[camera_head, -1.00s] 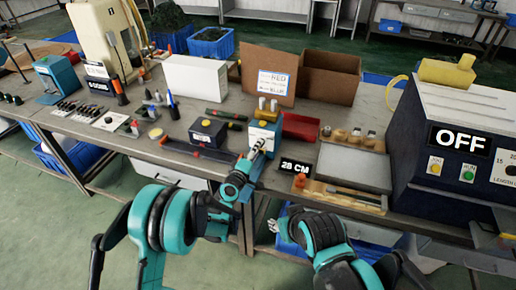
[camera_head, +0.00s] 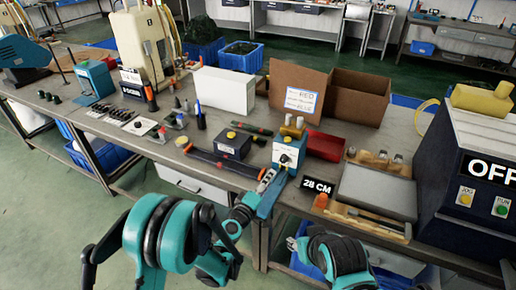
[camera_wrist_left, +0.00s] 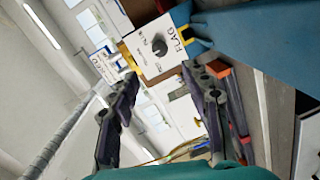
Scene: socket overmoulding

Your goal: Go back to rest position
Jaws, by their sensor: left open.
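My left gripper (camera_head: 267,178) is in front of a white-and-blue box with a dial (camera_head: 288,156) at the table's front edge. In the left wrist view its two dark fingers (camera_wrist_left: 164,98) are spread with nothing between them. There the dial box (camera_wrist_left: 160,44), marked FLAG, lies beyond the fingertips and apart from them. My right gripper (camera_head: 292,243) is low in front of the table, near the bottom centre. It is small and partly hidden by its own arm, so its jaws are unclear.
A "28 CM" sign (camera_head: 317,186), a red bin (camera_head: 324,146) and a grey tray with a wooden base (camera_head: 377,191) stand right of the dial box. A black box (camera_head: 231,144) is to its left. The floor in front (camera_head: 60,220) is free.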

